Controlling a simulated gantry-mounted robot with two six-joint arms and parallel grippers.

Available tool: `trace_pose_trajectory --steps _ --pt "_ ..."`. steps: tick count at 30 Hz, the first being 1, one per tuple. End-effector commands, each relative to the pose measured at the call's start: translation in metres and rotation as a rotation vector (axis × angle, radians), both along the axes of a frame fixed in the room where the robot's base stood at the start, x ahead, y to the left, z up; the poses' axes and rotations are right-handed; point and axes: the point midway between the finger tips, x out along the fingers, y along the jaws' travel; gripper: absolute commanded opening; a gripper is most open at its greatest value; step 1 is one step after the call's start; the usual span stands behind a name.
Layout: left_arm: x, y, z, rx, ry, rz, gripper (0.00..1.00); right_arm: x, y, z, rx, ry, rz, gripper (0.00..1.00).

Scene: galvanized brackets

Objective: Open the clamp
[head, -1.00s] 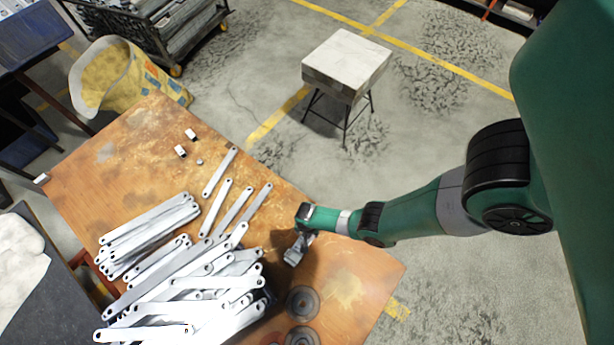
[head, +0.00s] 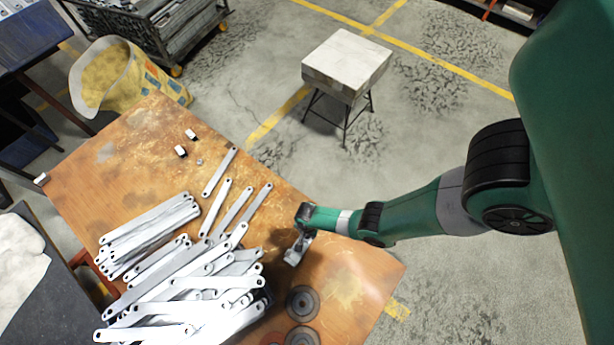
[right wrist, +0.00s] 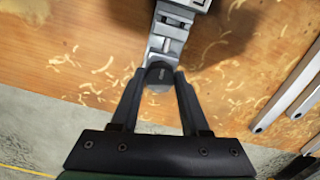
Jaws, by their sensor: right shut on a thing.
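The clamp (right wrist: 168,35) is a grey metal piece with a dark round knob (right wrist: 159,75) at its near end. My right gripper (right wrist: 160,80) is shut on the knob, with one finger on each side. In the head view the clamp (head: 296,254) shows small and pale beside the bracket pile, just below my right gripper (head: 302,236). How far the clamp's jaw is open cannot be told. My left gripper is not in view.
A large pile of flat galvanized brackets (head: 185,290) covers the front of the rusty table (head: 110,150). Round grey discs (head: 302,302) lie right of the pile. Small metal blocks (head: 181,151) lie farther back. A stool (head: 345,65) stands clear behind the table.

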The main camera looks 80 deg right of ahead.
Motion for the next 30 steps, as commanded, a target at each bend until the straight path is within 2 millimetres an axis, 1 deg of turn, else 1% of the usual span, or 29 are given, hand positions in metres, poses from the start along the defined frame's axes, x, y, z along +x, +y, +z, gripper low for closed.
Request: trace_pose_trajectory --steps 7,10,14,27,29,30 --pt "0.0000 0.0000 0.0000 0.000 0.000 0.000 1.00 0.0000 0.0000 0.0000 0.000 0.000 0.007 0.00" --pt "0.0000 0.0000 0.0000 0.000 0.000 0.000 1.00 0.0000 0.0000 0.0000 0.000 0.000 0.099 0.00" --pt "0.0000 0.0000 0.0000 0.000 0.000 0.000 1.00 0.0000 0.0000 0.0000 0.000 0.000 0.366 0.00" --pt "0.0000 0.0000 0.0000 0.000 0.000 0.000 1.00 0.0000 0.0000 0.0000 0.000 0.000 1.322 0.00" --pt "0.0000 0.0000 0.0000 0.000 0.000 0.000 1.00 0.0000 0.0000 0.0000 0.000 0.000 1.433 0.00" --pt "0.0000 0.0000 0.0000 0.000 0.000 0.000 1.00 0.0000 0.0000 0.0000 0.000 0.000 1.439 0.50"
